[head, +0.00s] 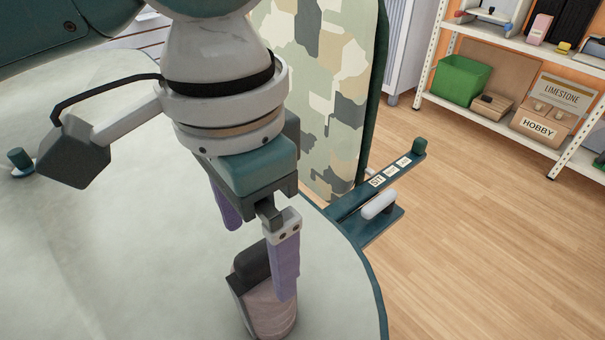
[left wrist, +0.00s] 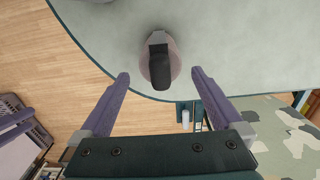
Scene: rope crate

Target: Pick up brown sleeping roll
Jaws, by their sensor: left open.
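A pinkish-brown roll (head: 268,312) with a dark grey piece along its top and side lies or stands on the pale table (head: 120,230) near the lower middle; it looks like the brown sleeping roll. My left gripper (head: 258,262) is open above it, its purple fingers pointing down. One finger hides part of the roll in the head view. In the left wrist view the roll (left wrist: 172,60) shows just beyond and between the fingertips, apart from both. Its dark piece (left wrist: 159,66) faces the camera. My right gripper is not in view.
The table's curved dark teal edge (head: 372,275) runs close to the right of the roll. A camouflage panel (head: 320,90) stands behind the gripper. A teal bracket with labels (head: 378,195) juts past the edge. Shelves with a green bin (head: 460,79) stand farther back; wooden floor lies between.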

